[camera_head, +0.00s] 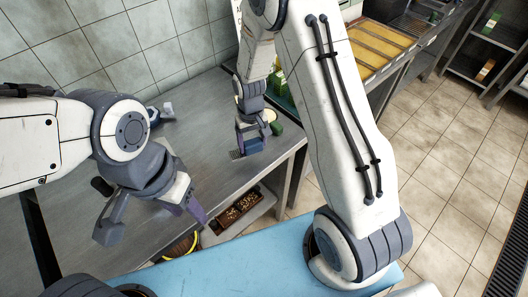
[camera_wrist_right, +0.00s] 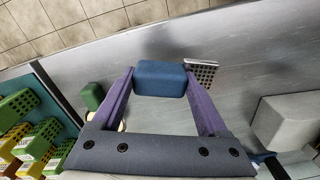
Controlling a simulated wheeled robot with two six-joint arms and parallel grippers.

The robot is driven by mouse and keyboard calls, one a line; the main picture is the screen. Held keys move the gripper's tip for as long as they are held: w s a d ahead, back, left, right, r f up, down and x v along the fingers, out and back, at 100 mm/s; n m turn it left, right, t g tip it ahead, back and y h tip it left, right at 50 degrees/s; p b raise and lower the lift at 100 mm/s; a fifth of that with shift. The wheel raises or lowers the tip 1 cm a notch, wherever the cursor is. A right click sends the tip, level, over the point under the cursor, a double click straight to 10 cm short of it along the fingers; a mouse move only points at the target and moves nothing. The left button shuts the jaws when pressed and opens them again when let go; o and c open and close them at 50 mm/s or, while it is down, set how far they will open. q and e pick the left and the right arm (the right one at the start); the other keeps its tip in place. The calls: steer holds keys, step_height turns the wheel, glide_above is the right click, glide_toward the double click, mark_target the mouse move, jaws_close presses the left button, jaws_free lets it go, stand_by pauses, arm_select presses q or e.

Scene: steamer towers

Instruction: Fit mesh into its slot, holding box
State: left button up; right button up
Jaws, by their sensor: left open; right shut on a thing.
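A blue box (camera_wrist_right: 160,78) sits between the purple fingers of my right gripper (camera_wrist_right: 158,85), which is shut on it. In the head view the same box (camera_head: 252,146) is low over or on the grey table (camera_head: 215,110), near its right corner. A small grey perforated mesh (camera_wrist_right: 202,76) is beside the box, by the right fingertip in the wrist view. It also shows left of the box in the head view (camera_head: 236,154). I cannot tell whether it touches the box. The slot is not visible. My left gripper (camera_head: 152,216) is open and empty, apart from the box, near the table's front.
A green block (camera_wrist_right: 92,96) and a round pale thing stand close to my right gripper. A brown tray (camera_head: 238,210) lies below the table edge.

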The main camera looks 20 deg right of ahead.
steer(key=w+a+r+n, duration=0.1)
steer(key=w+a+r, duration=0.2)
steer(key=a, duration=0.4)
steer(key=w+a+r, duration=0.3)
steer(key=w+a, duration=0.1)
steer(key=a, duration=0.2)
steer(key=w+a+r+n, duration=0.1)
steer(key=w+a+r, duration=0.2)
steer(key=a, duration=0.4)
steer(key=shift+w+a+r+n, duration=0.3)
steer(key=shift+w+r, duration=0.05)
steer(key=shift+r, duration=0.1)
steer(key=shift+f, duration=0.1)
step_height(320, 180, down, 6)
steer(key=shift+f, duration=0.2)
